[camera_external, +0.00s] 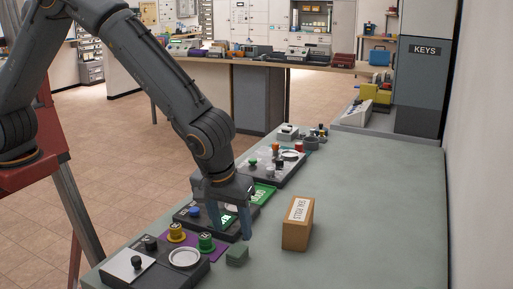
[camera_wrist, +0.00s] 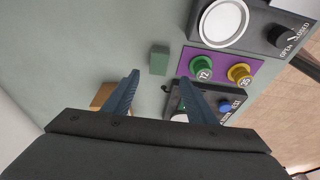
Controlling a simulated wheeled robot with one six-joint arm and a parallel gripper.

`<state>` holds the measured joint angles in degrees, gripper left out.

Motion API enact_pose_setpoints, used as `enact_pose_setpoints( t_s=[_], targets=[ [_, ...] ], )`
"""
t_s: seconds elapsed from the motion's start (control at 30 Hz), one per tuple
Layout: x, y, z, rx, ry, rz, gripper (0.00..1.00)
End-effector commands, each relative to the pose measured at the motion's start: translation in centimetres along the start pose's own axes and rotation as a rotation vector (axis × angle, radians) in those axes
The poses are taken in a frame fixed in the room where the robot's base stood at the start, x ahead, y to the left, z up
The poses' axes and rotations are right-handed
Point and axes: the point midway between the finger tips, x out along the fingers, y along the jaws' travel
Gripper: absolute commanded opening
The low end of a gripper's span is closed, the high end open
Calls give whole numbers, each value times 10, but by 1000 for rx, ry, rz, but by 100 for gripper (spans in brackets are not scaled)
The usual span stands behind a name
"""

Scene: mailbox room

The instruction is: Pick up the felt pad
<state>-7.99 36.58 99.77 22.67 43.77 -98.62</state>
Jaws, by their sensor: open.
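A small grey-green block, which looks like the felt pad (camera_external: 237,255), lies on the grey-green tabletop near the front. It also shows in the wrist view (camera_wrist: 160,60), just beyond the gap between my fingertips. My gripper (camera_external: 231,226) points down over the tabletop, above and slightly behind the pad in the external view. Its two blue fingers (camera_wrist: 160,78) are apart, with nothing between them. The pad appears free of both fingers.
A tan labelled box (camera_external: 298,223) stands right of the pad. A purple plate with green (camera_external: 206,243) and yellow (camera_external: 176,233) knobs lies close to its left. Black control panels (camera_external: 155,268) line the table's left edge. The tabletop's right side is clear.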

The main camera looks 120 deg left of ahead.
Motion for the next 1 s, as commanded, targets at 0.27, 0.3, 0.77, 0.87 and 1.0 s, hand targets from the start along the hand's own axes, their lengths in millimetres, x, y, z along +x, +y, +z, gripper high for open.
enact_pose_setpoints(
  t_s=[0.27,0.3,0.77,0.87,1.0],
  targets=[
    [25,0,2,1,-1,-1,52],
    [28,0,2,2,-1,-1,52],
    [72,2,6,2,-2,1,52],
    [72,3,6,1,-2,1,52],
    [72,3,6,2,-2,1,43]
  ],
)
